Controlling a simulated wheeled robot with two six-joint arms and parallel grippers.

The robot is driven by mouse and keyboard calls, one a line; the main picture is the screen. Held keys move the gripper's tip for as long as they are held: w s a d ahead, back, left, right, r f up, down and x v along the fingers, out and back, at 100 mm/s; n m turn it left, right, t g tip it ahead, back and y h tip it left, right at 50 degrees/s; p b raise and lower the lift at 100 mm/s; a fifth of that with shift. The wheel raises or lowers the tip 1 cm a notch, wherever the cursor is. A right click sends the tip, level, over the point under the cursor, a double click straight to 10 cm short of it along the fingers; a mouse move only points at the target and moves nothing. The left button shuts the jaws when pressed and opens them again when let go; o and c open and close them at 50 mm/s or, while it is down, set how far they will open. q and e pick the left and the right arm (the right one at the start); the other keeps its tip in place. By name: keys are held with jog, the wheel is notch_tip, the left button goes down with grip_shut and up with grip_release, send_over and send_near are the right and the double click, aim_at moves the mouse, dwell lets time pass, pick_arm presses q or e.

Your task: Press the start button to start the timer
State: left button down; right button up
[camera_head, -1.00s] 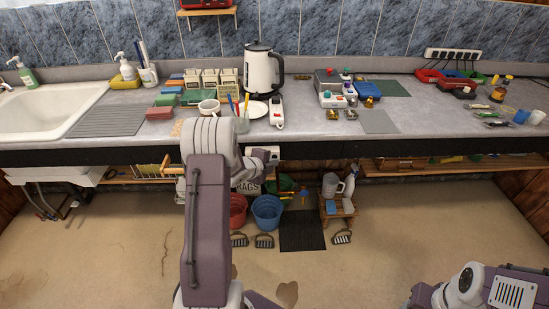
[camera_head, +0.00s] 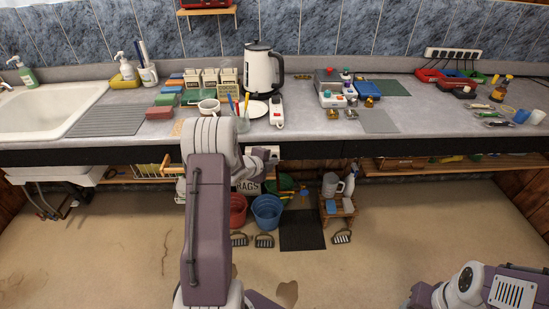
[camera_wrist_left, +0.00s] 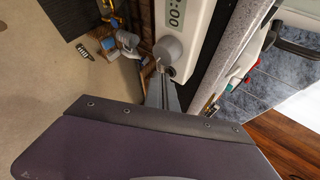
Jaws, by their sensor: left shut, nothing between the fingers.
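The timer (camera_wrist_left: 197,22) is a white box with a dark digit display, at the top of the left wrist view. It sits along the counter's front edge, and zeros show on the part of the display in view. A round grey button (camera_wrist_left: 168,49) stands out from its face. My left gripper (camera_wrist_left: 161,68) is shut and empty, its tips right at the button's edge; I cannot tell whether they touch. In the head view my left gripper (camera_head: 268,160) is small and partly hidden by my arm, just below the counter edge. My right gripper is out of view.
The floor in front is mostly clear.

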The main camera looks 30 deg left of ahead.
pick_arm(q)
jog(key=s+d+b, duration=0.3)
jog(key=s, duration=0.3)
jog(key=shift+s+d, duration=0.15)
jog(key=shift+d, duration=0.25)
dwell(0.8)
jog(key=d+r+m+h+p, duration=0.1)
jog(key=d+r+p, duration=0.5)
jog(key=d+r, duration=0.65)
jog(key=s+d+f+n+g, duration=0.1)
jog(key=s+f+n+g, duration=0.3)
jog(key=s+n, duration=0.5)
jog(key=s+d+f+n+g+y+p, duration=0.1)
jog(key=s+f+n+g, duration=0.3)
jog(key=s+n, duration=0.5)
jog(key=s+g, duration=0.2)
jog(key=s, duration=0.2)
jog(key=shift+s+n, duration=0.3)
